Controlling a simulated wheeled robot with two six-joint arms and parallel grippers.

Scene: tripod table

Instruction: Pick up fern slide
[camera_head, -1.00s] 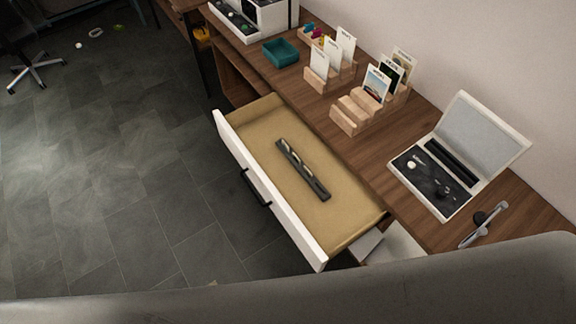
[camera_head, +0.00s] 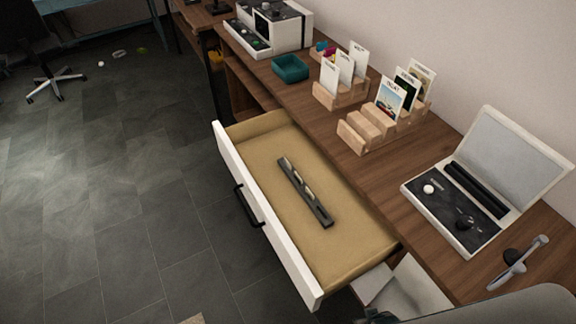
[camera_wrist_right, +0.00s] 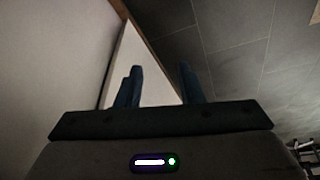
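I cannot pick out a fern slide by its label. A dark narrow rack (camera_head: 321,212) lies in the open drawer (camera_head: 336,262) with a few small pale pieces along it, too small to identify. My right gripper (camera_wrist_right: 162,76) shows in the right wrist view with its dark fingers apart and nothing visible between them. A white panel lies beyond the fingers. My left gripper is not in view.
Wooden stands (camera_head: 352,138) with upright picture cards (camera_head: 390,97), a teal tray (camera_head: 290,68) and a white machine (camera_head: 290,28) stand on the desk (camera_head: 395,190). An open white case (camera_head: 468,243) and a grey tool (camera_head: 520,265) lie nearer. The drawer juts over clear floor.

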